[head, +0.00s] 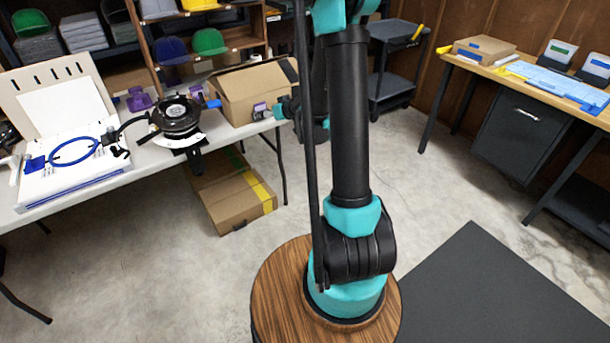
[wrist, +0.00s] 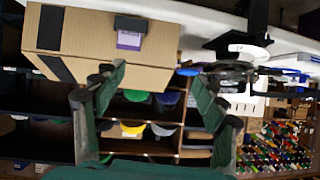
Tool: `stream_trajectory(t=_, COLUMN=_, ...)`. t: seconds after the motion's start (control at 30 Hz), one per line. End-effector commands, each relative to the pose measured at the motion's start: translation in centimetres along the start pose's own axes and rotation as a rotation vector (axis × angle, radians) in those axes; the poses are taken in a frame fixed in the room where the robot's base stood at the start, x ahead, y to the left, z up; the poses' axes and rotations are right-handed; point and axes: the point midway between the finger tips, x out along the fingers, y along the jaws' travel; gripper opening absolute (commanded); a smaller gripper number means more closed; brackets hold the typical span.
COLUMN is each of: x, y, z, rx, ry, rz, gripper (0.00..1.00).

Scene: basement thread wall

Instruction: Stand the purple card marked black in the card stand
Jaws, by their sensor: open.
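A small white card with a purple band (wrist: 129,40) shows in the wrist view, which is upside down. It appears upright in a small black card stand (wrist: 130,23), in front of the cardboard box. Its lettering is too small to read. In the head view the card (head: 260,107) is small at the table's edge, just left of my gripper (head: 284,109). In the wrist view my gripper (wrist: 158,76) is open, with nothing between its fingers. The card and stand are beyond the fingertips, apart from them.
The cardboard box (head: 252,88) is behind the card. A black machine (head: 176,116) stands to its left on the white table (head: 150,158). More boxes (head: 236,196) lie below. The wooden table (head: 500,66) at right holds two other cards in stands (head: 558,54). Open floor lies between.

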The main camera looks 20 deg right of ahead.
Motion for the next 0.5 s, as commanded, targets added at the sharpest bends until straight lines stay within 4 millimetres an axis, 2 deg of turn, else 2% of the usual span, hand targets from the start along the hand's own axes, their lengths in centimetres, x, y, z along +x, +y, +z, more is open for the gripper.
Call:
stream_trajectory(t=0.03, x=-1.8, y=-1.2, z=0.4, rx=0.008, ry=-0.039, rz=-0.005, gripper=0.71)
stream_trajectory(t=0.27, x=-9.1, y=-5.1, z=4.1, rx=0.061, ry=-0.228, rz=0.006, gripper=0.71)
stream_trajectory(t=0.5, x=-17.2, y=-7.8, z=9.9, rx=0.126, ry=-0.423, rz=0.077, gripper=0.71)
